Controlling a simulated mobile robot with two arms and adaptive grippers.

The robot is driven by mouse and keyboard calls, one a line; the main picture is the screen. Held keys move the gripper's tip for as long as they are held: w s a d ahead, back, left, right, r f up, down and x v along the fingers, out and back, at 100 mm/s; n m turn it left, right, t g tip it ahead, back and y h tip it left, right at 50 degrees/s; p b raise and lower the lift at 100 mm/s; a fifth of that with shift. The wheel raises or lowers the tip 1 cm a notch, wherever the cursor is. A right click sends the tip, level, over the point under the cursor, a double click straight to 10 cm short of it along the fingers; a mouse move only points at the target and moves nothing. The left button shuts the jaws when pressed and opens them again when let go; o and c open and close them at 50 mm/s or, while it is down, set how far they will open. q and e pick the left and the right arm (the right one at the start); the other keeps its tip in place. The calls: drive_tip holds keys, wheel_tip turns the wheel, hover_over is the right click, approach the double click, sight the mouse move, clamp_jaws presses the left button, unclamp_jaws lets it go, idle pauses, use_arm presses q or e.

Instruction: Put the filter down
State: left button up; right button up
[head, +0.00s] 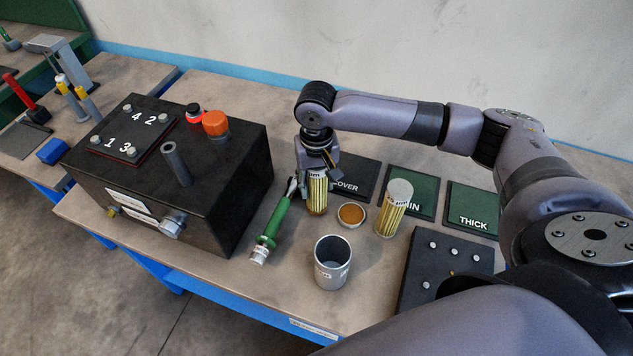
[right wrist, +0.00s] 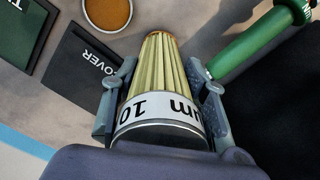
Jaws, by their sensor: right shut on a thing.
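My right gripper (head: 318,168) points down and is shut on a yellow pleated filter (head: 317,196). In the right wrist view, the filter (right wrist: 160,72) sits between both fingers, with a white band lettered "10" and "um" near the grip. Its lower end is close to the bench top; I cannot tell whether it touches. It is in front of the black COVER mat (head: 352,172). A second pleated filter (head: 392,210) with a grey top stands upright by the green mat ending in "IN" (head: 425,186). My left gripper is not in view.
A round amber-topped piece (head: 352,215) and an empty grey cup (head: 331,264) stand nearby. A green-handled tool (head: 272,225) lies left of the held filter, beside the black box (head: 225,205). The THICK mat (head: 472,206) and black studded plate (head: 440,262) are right.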

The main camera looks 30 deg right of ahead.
drive_tip(key=shift+f, duration=0.45)
drive_tip(key=o, duration=1.1)
drive_tip(key=shift+f, duration=0.1)
drive_tip(key=shift+o, duration=0.2)
wheel_tip(320, 180, up, 12)
drive_tip(key=shift+r+b, duration=0.15)
drive_tip(key=shift+b, duration=0.5)
